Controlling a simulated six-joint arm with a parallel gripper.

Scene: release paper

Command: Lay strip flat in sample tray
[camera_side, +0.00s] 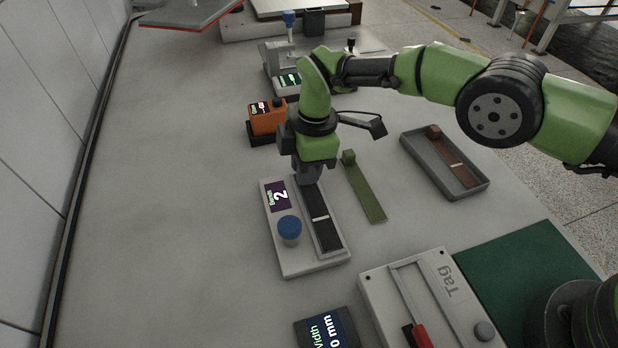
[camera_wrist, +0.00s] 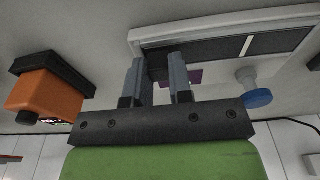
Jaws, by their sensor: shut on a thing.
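A black strip (camera_side: 329,235) with a white cross line lies in the channel of a pale device (camera_side: 305,268) with a blue knob and a display reading 2. It also shows in the wrist view (camera_wrist: 215,51). My gripper (camera_side: 307,180) points down at the strip's far end, shut on its dark end block (camera_wrist: 158,67). The side view mostly hides this grip. A grey tray (camera_side: 426,169) at the right holds a brown strip (camera_side: 462,172) with a pale cross line and an end block. A green strip (camera_side: 365,195) with an end block lies on the table between device and tray.
An orange-and-black device (camera_side: 267,118) stands left of my gripper and also shows in the wrist view (camera_wrist: 45,92). A device marked Tag (camera_side: 445,318) and a dark display box (camera_side: 325,330) stand in front. A green mat (camera_side: 525,270) lies front right. The left table area is clear.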

